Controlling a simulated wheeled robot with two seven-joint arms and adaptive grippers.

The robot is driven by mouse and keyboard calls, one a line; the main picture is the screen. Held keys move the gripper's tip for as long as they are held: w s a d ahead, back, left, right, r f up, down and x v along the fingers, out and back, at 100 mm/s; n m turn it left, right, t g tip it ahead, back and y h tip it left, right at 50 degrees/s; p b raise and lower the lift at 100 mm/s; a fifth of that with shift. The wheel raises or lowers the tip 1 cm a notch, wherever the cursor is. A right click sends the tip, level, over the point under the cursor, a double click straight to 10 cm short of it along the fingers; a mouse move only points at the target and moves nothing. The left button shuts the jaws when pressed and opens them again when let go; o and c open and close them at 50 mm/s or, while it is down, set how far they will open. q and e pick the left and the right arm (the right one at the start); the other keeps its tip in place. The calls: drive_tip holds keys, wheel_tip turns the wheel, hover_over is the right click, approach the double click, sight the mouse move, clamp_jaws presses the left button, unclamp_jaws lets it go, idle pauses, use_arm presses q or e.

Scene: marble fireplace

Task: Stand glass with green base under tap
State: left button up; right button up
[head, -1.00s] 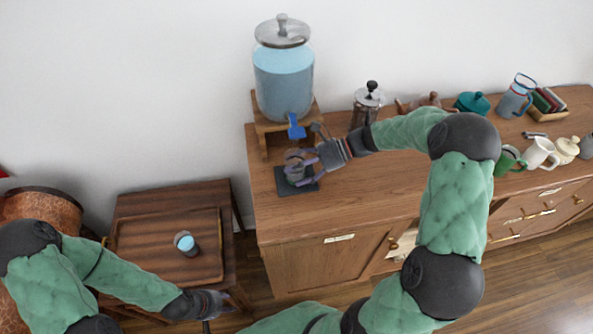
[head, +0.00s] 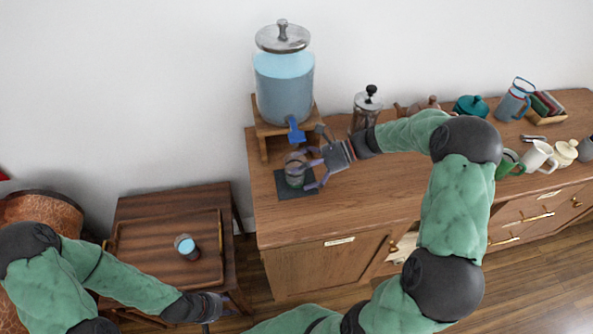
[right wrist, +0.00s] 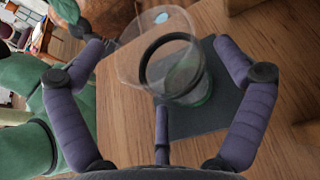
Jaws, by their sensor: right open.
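The clear glass with the green base (head: 295,172) stands upright on the dark mat (head: 299,191) on the cabinet. In the head view it is just below the blue tap (head: 296,131) of the water dispenser (head: 284,88); I cannot tell whether it is exactly under the spout. My right gripper (head: 311,169) is open, with its fingers spread on the glass's right side. In the right wrist view the glass (right wrist: 175,72) is between the spread fingers, not gripped. My left gripper (head: 217,305) is low by the side table; its fingers are unclear.
A glass with blue liquid (head: 186,246) stands on the tray of the side table (head: 135,207). A french press (head: 367,110) is right of the dispenser. Mugs, a teal pot (head: 471,106) and a pitcher (head: 515,100) fill the cabinet's right part. The front middle top is clear.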

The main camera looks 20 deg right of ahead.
drive_tip(key=p+v, duration=0.3)
drive_tip(key=v, duration=0.8)
drive_tip(key=shift+p, duration=0.35)
